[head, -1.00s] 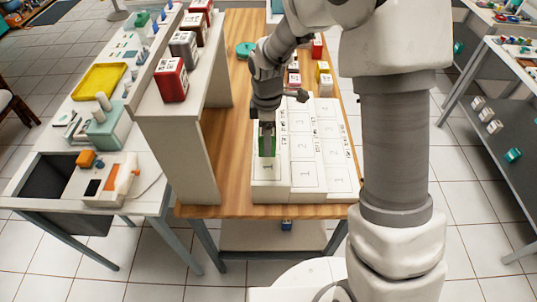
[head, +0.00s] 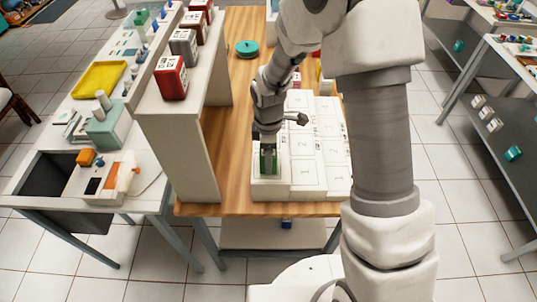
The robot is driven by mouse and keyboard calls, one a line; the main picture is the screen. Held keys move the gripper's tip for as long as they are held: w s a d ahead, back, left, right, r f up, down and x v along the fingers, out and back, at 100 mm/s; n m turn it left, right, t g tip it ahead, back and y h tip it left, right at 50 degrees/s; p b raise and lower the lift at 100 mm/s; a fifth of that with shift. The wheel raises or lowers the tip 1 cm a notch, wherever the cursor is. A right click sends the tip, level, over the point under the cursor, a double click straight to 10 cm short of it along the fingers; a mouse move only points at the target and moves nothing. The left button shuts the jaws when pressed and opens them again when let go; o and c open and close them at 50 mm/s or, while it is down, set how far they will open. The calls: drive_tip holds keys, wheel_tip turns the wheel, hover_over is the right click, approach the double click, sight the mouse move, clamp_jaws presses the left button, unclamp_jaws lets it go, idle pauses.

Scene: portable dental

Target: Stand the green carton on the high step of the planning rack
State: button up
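The green carton (head: 263,160) is between the fingers of my gripper (head: 268,167), mostly hidden by them. My gripper points down over the near end of the left row of the white planning rack (head: 308,175). The rack has long side-by-side rows with numbered cells, and the left row looks the highest. The carton appears upright, at or just above the front cell of that row. I cannot tell whether its base touches the rack.
A white shelf (head: 180,135) with red and grey cartons (head: 171,78) on top stands close left of my gripper. A teal round object (head: 246,48) lies at the back of the wooden table (head: 235,170). My arm hides part of the rack's right side.

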drive_tip(key=shift+o, duration=1.4)
wheel_tip(320, 180, up, 12)
drive_tip(key=shift+r, duration=0.15)
drive_tip(key=shift+d+r, duration=0.15)
drive_tip(key=shift+r, duration=0.2)
drive_tip(key=s+d+r+m+t, duration=0.2)
drive_tip(key=s+d+r+m, duration=0.4)
drive_tip(key=s+r+m, duration=0.2)
drive_tip(key=s+d+r+m+t, duration=0.3)
drive_tip(key=s+d+r+m, duration=0.3)
drive_tip(key=s+m, duration=0.3)
drive_tip(key=shift+s+r+m+t, duration=0.3)
drive_tip(key=shift+s+r, duration=0.55)
